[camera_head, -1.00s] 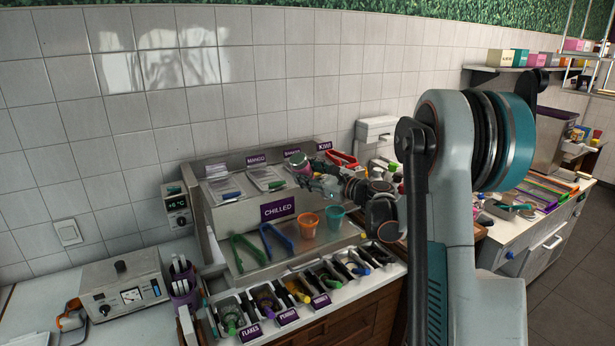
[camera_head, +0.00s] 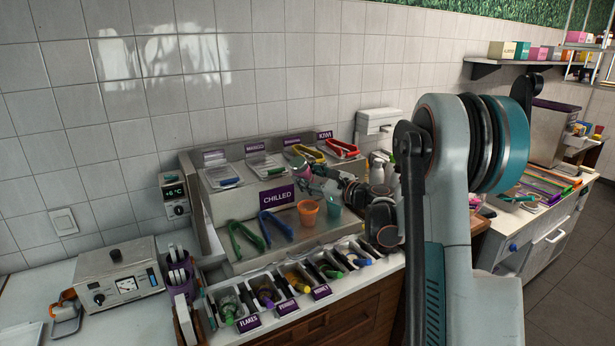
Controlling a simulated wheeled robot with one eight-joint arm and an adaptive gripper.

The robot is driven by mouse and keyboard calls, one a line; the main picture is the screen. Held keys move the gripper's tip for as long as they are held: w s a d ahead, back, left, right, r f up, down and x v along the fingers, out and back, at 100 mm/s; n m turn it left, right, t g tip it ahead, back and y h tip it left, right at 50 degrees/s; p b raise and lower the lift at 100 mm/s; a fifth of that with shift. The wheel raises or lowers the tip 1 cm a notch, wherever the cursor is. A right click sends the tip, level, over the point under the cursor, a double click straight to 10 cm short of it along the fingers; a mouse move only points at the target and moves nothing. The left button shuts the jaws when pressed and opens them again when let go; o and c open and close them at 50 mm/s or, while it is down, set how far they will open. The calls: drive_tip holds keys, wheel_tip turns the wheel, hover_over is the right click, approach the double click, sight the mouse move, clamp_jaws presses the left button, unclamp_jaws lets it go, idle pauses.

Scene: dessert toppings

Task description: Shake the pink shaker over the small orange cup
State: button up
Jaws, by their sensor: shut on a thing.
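The small orange cup (camera_head: 308,213) stands upright on the metal ledge of the chilled unit, left of a teal cup (camera_head: 333,206). The pink shaker (camera_head: 301,169) is held in the air above and slightly left of the orange cup. It looks tilted, but it is small and partly covered, so its exact angle is unclear. My gripper (camera_head: 314,181) is shut on the shaker from the right. Its fingers are small and partly lost among the arm parts.
The chilled unit (camera_head: 234,209) has lidded bins and red tongs (camera_head: 341,147) behind. Green tongs (camera_head: 246,239) and blue tongs (camera_head: 275,226) lie left of the cups. Topping bins with scoops line the front. My arm hides the counter to the right.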

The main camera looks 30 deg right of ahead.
drive_tip(key=shift+f, duration=0.35)
idle(0.5)
drive_tip(key=shift+s+r+p, duration=0.1)
drive_tip(key=shift+r+p, duration=1.65)
drive_tip(key=shift+r, duration=2.05)
wheel_tip(320, 180, down, 8)
drive_tip(key=b, duration=0.6)
drive_tip(key=shift+f+b, duration=0.2)
drive_tip(key=shift+b, duration=0.1)
drive_tip(key=shift+r, duration=0.1)
drive_tip(key=shift+r, duration=0.1)
